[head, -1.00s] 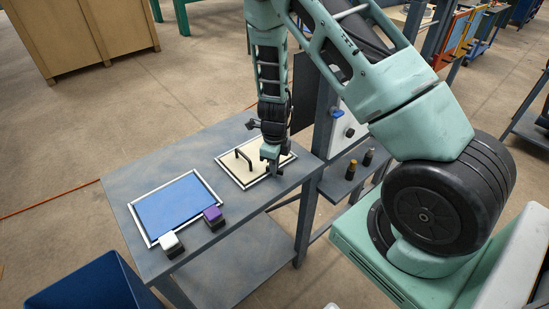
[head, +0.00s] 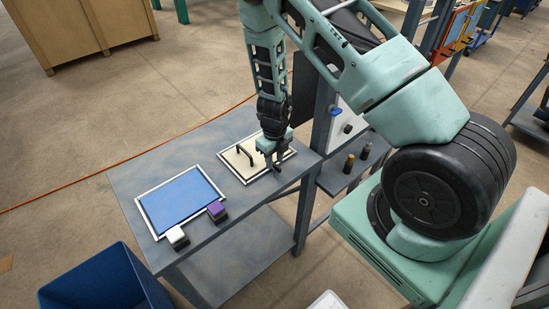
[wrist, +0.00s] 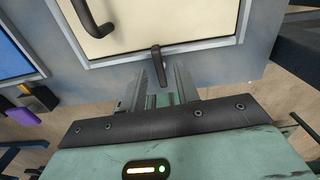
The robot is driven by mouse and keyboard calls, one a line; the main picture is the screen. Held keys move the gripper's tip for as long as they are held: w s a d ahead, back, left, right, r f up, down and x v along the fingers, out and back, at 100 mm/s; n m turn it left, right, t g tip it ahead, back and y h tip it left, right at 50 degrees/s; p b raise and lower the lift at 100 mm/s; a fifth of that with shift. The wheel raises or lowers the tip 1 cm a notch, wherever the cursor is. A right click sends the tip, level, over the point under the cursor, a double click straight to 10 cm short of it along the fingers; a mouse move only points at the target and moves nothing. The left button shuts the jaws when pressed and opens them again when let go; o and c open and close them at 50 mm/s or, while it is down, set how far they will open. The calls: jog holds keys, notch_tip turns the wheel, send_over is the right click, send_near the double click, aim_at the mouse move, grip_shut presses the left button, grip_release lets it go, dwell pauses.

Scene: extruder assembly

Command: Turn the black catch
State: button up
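The black catch (wrist: 157,62) is a small dark lever at the near edge of a cream panel (wrist: 140,22) with a pale frame, seen in the wrist view. It points down toward my gripper (wrist: 161,84). My gripper's two fingers are open, one on each side of the catch's lower end; I cannot tell whether either touches it. In the head view, my gripper (head: 277,168) is low over the panel's right edge. The catch cannot be made out there. The cream panel (head: 239,165) carries a black bar handle (head: 245,153).
A blue panel (head: 180,201) in a white frame lies on the grey table (head: 140,180) to the left. A shelf with two dark bottles (head: 349,163) stands right. A blue bin (head: 100,285) is below.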

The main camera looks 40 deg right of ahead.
jog(key=shift+r+p, duration=2.4)
jog(key=shift+r, duration=0.3)
jog(key=shift+f, duration=0.1)
notch_tip(320, 180, up, 17)
jog(key=b, duration=0.1)
jog(key=shift+r, duration=0.2)
jog(key=shift+a, duration=0.1)
